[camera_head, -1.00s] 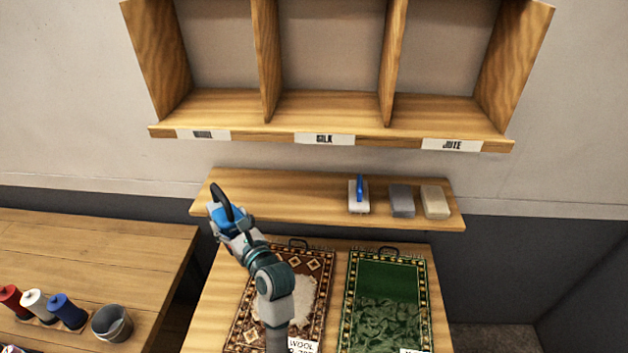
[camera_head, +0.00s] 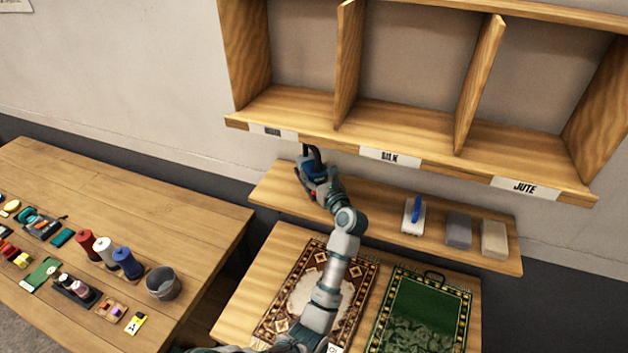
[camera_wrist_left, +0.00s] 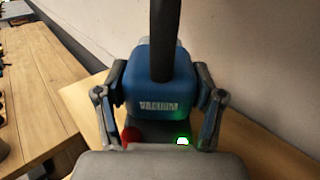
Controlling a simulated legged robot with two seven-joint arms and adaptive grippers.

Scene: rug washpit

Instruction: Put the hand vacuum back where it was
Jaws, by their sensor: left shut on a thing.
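The hand vacuum (camera_wrist_left: 158,92) is blue with a black handle and a "VACUUM" label. In the left wrist view it sits between the fingers of my left gripper (camera_wrist_left: 160,105), which is shut on it. In the head view the vacuum (camera_head: 311,165) and my left gripper (camera_head: 318,185) are at the left end of the narrow wooden shelf (camera_head: 365,205), just under the upper cubbies. I cannot tell whether the vacuum touches the shelf. My right gripper is not in view.
A white block with a blue handle (camera_head: 413,215), a dark grey block (camera_head: 458,230) and a beige block (camera_head: 494,238) stand at the shelf's right. The cubby unit (camera_head: 330,135) overhangs close above. Two rugs lie below. A left table holds spools, a bucket (camera_head: 163,284) and small items.

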